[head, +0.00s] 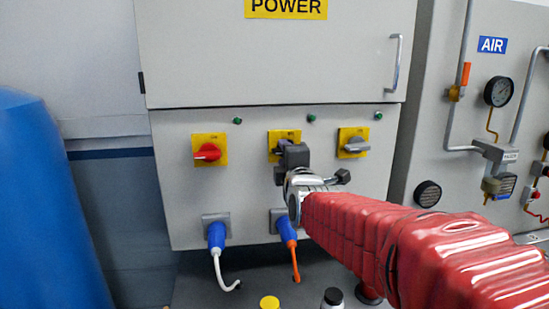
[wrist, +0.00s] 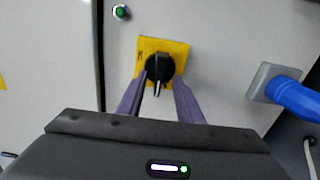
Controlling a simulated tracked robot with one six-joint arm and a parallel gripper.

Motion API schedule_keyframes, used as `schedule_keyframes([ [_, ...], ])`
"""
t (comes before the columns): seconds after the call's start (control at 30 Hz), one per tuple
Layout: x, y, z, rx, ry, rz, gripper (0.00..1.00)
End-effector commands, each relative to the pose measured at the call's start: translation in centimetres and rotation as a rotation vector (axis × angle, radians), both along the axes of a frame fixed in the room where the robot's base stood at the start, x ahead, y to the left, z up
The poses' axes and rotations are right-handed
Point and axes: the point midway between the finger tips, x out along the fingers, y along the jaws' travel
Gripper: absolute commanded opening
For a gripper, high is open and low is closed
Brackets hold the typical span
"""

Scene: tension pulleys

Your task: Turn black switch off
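The black switch (wrist: 159,68) sits on a yellow plate (wrist: 180,50) on the grey power cabinet. Its handle, with a pale mark, points down in the wrist view. My gripper (wrist: 158,80) is open, with one finger on each side of the black switch's handle. I cannot tell whether either finger touches it. In the head view my gripper (head: 284,147) is in front of the middle yellow plate (head: 273,137) and hides most of the black switch.
A red switch (head: 207,152) is to the left and a grey switch (head: 356,145) to the right. Blue plugs (head: 217,235) hang below, one with an orange cable (head: 295,262). Green lamps (head: 311,117) are above. An air panel (head: 492,45) stands at the right.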

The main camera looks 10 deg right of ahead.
Motion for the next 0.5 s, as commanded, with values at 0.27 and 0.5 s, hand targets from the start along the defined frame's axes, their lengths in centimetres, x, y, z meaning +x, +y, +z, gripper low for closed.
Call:
schedule_keyframes([
  [0.27,-1.1,0.0,0.1,0.001,-0.002,-0.001,0.33],
  [0.5,-3.6,0.0,0.1,0.0,-0.002,0.0,0.33],
])
